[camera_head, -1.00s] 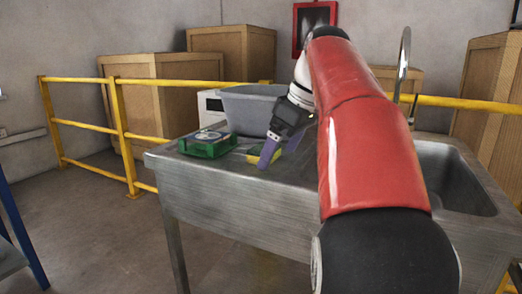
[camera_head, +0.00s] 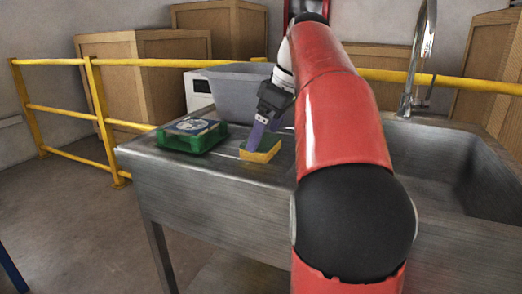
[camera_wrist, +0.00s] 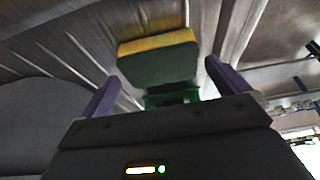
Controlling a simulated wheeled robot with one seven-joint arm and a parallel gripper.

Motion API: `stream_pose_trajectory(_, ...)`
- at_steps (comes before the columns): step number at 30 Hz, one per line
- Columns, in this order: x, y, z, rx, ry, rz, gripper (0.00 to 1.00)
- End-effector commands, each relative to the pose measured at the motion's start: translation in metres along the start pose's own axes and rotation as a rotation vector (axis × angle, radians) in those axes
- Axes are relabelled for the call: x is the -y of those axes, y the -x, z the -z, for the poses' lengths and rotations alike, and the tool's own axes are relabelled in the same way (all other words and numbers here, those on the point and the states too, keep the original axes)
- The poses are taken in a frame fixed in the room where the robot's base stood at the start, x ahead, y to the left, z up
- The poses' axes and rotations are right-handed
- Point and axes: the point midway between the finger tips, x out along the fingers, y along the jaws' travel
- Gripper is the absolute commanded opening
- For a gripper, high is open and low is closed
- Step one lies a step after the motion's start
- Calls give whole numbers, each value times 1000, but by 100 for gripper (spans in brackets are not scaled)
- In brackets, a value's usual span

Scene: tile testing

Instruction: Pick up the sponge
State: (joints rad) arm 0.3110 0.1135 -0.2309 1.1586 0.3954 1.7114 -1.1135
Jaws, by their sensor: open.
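The sponge (camera_head: 262,154), yellow and green, lies on the metal sink's flat drainboard (camera_head: 215,170), right of the green box. In the wrist view the sponge (camera_wrist: 158,62) shows between and beyond two purple fingers, with space on both sides. My gripper (camera_head: 268,138) is open and empty, pointing down at the sponge in the head view. One finger overlaps the sponge there, and I cannot tell whether it touches. My gripper (camera_wrist: 164,78) also shows in the wrist view. My red arm hides part of the drainboard.
A green box (camera_head: 190,137) with a patterned top stands left of the sponge. A grey tub (camera_head: 238,92) stands behind it. The sink basin (camera_head: 445,165) and tap (camera_head: 420,60) are at the right. A yellow rail (camera_head: 150,62) runs behind.

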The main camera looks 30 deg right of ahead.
Motion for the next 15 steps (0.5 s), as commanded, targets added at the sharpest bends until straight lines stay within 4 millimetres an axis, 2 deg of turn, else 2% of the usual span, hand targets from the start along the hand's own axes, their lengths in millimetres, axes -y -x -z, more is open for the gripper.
stream_pose_trajectory(1,1,-11,-1,1,2,3,100)
stream_pose_trajectory(6,1,-26,-1,1,0,0,100)
stream_pose_trajectory(13,0,-27,0,1,0,-1,100)
stream_pose_trajectory(15,0,-27,0,1,0,-1,92)
